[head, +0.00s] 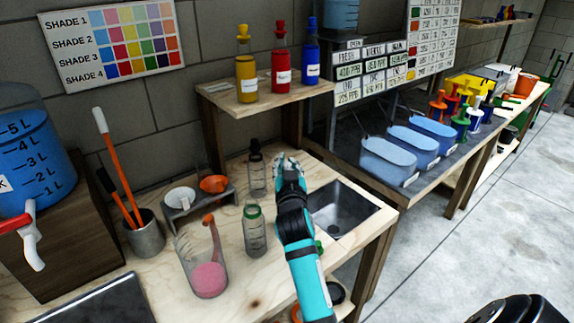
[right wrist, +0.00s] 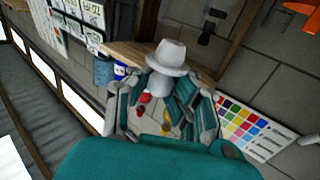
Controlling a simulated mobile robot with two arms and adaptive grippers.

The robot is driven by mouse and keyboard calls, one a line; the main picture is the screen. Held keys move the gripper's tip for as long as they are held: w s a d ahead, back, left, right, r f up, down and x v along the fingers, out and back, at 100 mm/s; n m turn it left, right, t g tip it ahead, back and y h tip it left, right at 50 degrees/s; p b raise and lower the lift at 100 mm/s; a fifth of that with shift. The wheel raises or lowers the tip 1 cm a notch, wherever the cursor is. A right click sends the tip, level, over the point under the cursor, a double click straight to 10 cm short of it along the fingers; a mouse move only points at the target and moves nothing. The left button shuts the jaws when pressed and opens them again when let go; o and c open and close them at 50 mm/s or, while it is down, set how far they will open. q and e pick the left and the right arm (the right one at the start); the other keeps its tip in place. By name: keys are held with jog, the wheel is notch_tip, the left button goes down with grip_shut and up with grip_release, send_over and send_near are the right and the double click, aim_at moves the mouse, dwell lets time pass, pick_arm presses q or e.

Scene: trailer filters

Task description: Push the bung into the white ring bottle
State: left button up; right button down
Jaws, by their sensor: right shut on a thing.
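My right gripper (head: 283,163) is over the wooden bench, left of the sink. In the right wrist view its fingers (right wrist: 163,88) are shut on a white bung (right wrist: 168,55), whose wide cap sticks out past the fingertips. A clear bottle with a dark top (head: 257,172) stands just left of the gripper. A clear bottle with a green ring (head: 256,230) stands nearer the front. I cannot make out a white ring on any bottle; my gripper and arm may hide one.
A beaker of pink liquid (head: 208,272), a small stand with white and orange funnels (head: 196,205) and a tool cup (head: 144,238) are to the left. A sink (head: 345,208) is to the right. A shelf (head: 262,98) holds yellow, red and blue bottles behind.

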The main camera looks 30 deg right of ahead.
jog(key=shift+f+b, duration=0.6)
jog(key=shift+f, duration=0.65)
dwell(2.3)
jog(key=c, duration=1.2)
grip_release()
jog(key=shift+o, duration=0.4)
jog(key=o, duration=0.4)
jog(key=shift+r, duration=0.1)
jog(key=shift+r+p, duration=3.35)
jog(key=shift+r, duration=0.1)
